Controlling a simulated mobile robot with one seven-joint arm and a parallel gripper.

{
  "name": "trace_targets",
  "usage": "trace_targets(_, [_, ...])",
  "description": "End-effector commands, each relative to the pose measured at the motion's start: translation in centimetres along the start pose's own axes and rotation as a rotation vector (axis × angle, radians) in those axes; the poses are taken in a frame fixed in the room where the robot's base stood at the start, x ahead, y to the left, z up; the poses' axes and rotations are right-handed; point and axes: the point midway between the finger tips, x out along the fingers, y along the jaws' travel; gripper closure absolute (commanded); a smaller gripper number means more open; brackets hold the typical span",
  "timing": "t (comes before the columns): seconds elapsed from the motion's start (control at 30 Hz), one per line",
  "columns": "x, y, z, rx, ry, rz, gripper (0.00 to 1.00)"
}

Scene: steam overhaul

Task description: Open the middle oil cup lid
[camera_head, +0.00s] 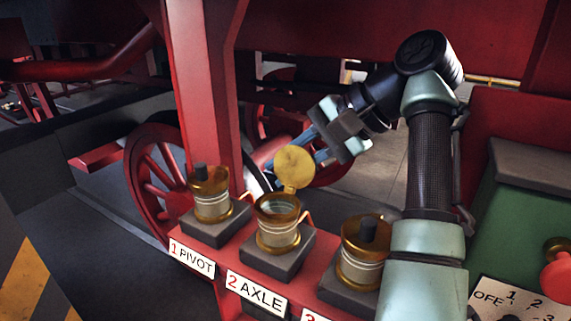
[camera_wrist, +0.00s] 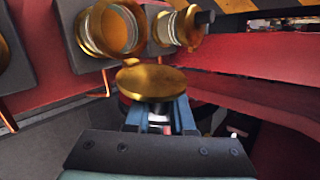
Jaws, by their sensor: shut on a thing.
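The middle oil cup (camera_head: 278,232), brass with a pale glass band, stands on a dark block behind the label "2 AXLE". Its round brass lid (camera_head: 294,166) stands raised at the cup's back edge, and the cup's mouth is uncovered. My gripper (camera_head: 311,154) is behind and right of the lid, with its blue fingers shut on it; the exact grip is partly hidden by the lid. In the wrist view the lid (camera_wrist: 150,80) sits at the fingertips (camera_wrist: 158,108), with the open cup (camera_wrist: 112,30) beyond.
The pivot cup (camera_head: 210,196) stands to the left and a third cup (camera_head: 362,256) to the right, each with a dark knob on top. A red post (camera_head: 207,90) rises behind the row. A green panel with a red knob (camera_head: 557,279) is at the right.

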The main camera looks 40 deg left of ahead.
Motion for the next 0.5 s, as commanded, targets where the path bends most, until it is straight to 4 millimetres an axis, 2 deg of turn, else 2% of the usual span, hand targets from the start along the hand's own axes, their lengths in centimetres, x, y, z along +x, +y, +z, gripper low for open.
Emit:
trace_targets(0.4, [0.06,0.03,-0.03,0.004,-0.005,0.001,1.0])
trace_targets(0.43, [0.06,0.04,-0.03,0.004,-0.005,0.001,0.76])
trace_targets(0.5, [0.07,0.04,-0.03,0.004,-0.005,0.001,0.64])
